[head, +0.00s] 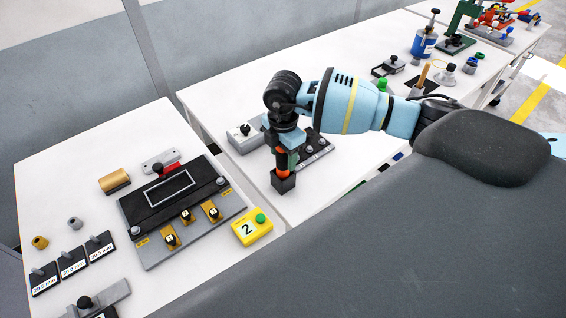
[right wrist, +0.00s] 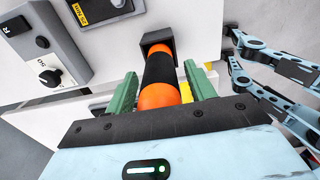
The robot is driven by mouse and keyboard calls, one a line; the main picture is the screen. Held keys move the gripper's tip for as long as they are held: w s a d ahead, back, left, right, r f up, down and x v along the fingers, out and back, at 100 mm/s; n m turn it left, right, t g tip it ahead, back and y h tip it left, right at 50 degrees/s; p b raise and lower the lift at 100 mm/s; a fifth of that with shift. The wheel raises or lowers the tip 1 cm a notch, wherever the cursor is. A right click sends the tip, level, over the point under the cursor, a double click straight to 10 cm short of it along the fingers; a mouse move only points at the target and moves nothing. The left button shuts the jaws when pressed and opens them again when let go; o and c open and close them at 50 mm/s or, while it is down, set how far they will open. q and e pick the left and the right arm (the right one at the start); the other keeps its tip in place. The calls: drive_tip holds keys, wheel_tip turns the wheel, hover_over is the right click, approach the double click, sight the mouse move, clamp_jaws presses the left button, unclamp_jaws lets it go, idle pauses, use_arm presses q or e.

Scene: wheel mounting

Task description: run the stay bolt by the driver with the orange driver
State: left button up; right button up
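The orange driver (right wrist: 163,82) shows in the right wrist view with orange ends and a black middle. I cannot make out the stay bolt. My left gripper is not in view.
The left table carries a dark fixture plate (head: 180,205), a yellow box (head: 252,227) with a green button, and small labelled blocks (head: 73,262). A grey switch box (head: 245,137) stands beside my right gripper.

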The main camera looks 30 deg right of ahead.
clamp_jaws()
drive_tip(key=shift+r, duration=0.1)
wheel_tip(320, 180, up, 10)
idle(0.7)
drive_tip(key=c, duration=0.6)
unclamp_jaws()
drive_tip(key=c, duration=0.5)
